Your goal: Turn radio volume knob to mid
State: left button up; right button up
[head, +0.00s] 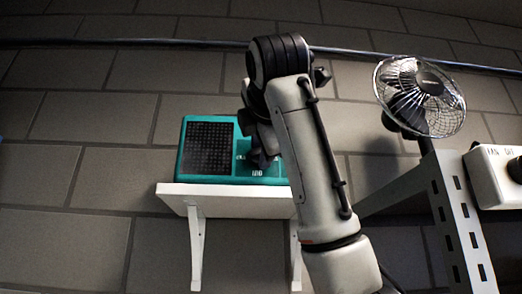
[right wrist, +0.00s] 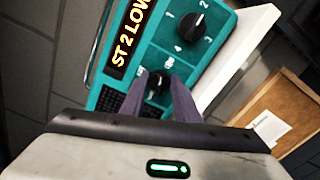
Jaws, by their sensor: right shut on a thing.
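The teal radio (head: 234,150) has a dark speaker grille and stands on a white wall shelf. In the right wrist view, its display (right wrist: 128,38) reads "ST 2 LOW". The black volume knob (right wrist: 157,84) sits between the two fingers of my right gripper (right wrist: 160,96), which is shut on it. Small labels around this knob are too blurred to read surely. In the head view, my right gripper (head: 262,160) is at the radio's right part and hides the knobs. My left gripper is not in view.
A second black knob (right wrist: 191,26) with numbers around it is close by on the radio's face. The white shelf (head: 180,200) is below the radio. A wire fan (head: 420,97) and a white box with a black knob (head: 492,177) stand to the right.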

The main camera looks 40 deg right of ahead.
jog(key=m, duration=1.1)
jog(key=f+m, duration=0.1)
jog(key=m, duration=0.5)
jog(key=shift+w+a+b, duration=0.1)
jog(key=shift+a+b, duration=0.1)
jog(key=shift+b, duration=0.1)
jog(key=m, duration=0.5)
jog(key=shift+w+a+p, duration=0.1)
jog(key=shift+p, duration=0.25)
jog(key=shift+m, duration=0.4)
jog(key=o, duration=1)
